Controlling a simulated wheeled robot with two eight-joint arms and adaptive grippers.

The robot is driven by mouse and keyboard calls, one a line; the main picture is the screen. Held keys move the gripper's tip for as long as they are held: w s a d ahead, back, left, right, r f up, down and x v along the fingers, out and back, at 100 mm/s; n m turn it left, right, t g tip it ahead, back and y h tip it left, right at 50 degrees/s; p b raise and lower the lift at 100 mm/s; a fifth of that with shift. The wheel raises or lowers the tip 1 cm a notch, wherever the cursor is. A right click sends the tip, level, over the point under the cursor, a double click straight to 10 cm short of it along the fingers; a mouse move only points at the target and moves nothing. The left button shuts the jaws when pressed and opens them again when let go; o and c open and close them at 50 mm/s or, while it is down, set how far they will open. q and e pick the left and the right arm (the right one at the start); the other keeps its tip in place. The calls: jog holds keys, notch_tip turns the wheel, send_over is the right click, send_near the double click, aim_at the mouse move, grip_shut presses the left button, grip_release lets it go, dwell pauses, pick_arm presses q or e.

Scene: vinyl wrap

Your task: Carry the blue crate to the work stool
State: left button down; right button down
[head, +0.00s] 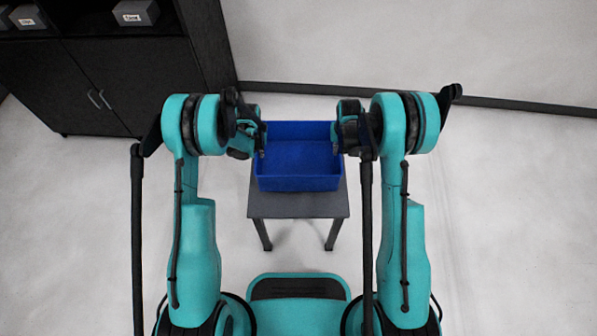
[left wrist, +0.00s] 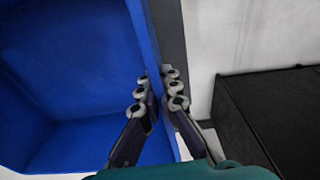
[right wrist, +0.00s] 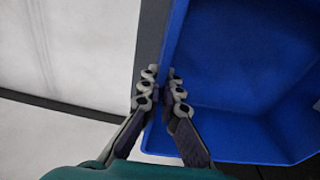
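The blue crate (head: 298,183) is open-topped and looks empty. In the head view it is level over the dark grey stool (head: 298,206), towards its far part; I cannot tell whether its base touches the top. My left gripper (head: 260,143) is shut on the crate's left wall, one finger inside and one outside, as the left wrist view (left wrist: 158,92) shows. My right gripper (head: 345,143) is shut on the right wall in the same way, seen in the right wrist view (right wrist: 163,90). The crate's underside is hidden.
A black cabinet (head: 110,85) with two doors stands at the back left, with small grey boxes (head: 136,13) on its shelf. A white wall (head: 420,50) with a dark skirting runs behind. The pale floor (head: 510,220) is clear on the right.

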aim_at(260, 159)
pick_arm(q)
jog(key=shift+f, duration=0.1)
pick_arm(e)
jog(key=shift+f, duration=0.1)
